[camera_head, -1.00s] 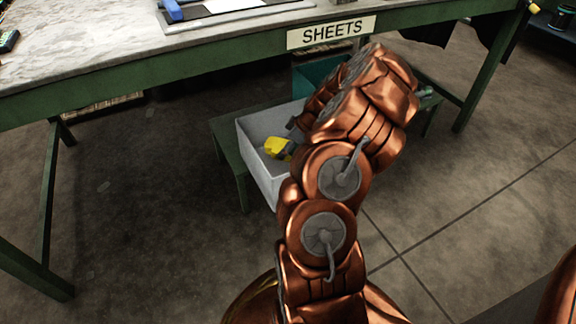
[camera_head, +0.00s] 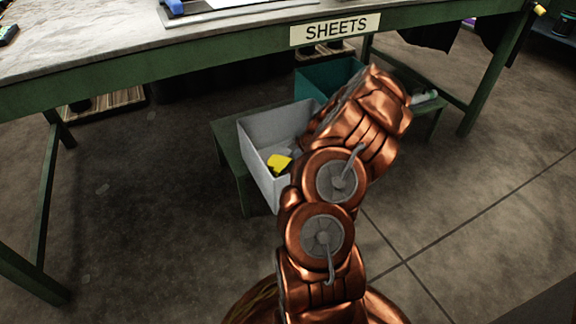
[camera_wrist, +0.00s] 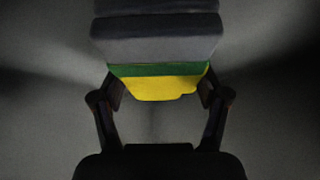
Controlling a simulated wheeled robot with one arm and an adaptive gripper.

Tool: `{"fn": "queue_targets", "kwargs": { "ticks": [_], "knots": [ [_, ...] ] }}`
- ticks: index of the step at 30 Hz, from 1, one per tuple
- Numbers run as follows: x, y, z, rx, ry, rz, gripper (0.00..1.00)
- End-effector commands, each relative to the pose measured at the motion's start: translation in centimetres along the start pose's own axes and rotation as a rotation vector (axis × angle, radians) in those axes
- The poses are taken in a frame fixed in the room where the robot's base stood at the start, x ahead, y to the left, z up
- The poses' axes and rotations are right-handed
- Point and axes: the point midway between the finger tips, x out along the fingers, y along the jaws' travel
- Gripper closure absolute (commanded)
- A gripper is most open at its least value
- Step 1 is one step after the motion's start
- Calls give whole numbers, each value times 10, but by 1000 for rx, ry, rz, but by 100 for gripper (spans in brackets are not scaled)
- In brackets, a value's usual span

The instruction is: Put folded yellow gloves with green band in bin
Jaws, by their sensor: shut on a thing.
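The folded gloves show in the wrist view as a yellow part (camera_wrist: 160,87) with a green band and a dark grey part beyond it. My gripper (camera_wrist: 158,94) is shut on them, with a finger on each side. In the head view the yellow of the gloves (camera_head: 279,162) shows low inside the light grey bin (camera_head: 254,157). My arm hides the gripper's fingers and the bin's right side there. I cannot tell whether the gloves touch the bin floor.
A teal bin (camera_head: 313,77) stands behind the grey one, partly hidden by my arm. Both are on a low green bench (camera_head: 229,152) under a table (camera_head: 150,68) with a SHEETS sign (camera_head: 336,29). The floor to the left is open.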

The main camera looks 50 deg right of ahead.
Motion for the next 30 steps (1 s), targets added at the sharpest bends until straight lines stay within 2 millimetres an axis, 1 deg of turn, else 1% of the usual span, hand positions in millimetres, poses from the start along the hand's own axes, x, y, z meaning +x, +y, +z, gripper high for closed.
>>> {"fn": "queue_targets", "kwargs": {
  "ticks": [1, 6, 8, 17, 22, 26, 30],
  "knots": [
    [1, 0, 1, 0, 0, 0, 24],
    [1, 0, 0, 0, 0, 0, 6],
    [1, 0, 0, 0, 0, 0, 1],
    [0, 0, 0, 0, 0, -1, 1],
    [-3, 0, -2, 1, 0, -1, 1],
    [-17, 0, -3, 1, 1, 0, 1],
    [-39, 0, -3, 2, 1, 0, 1]
  ]
}}
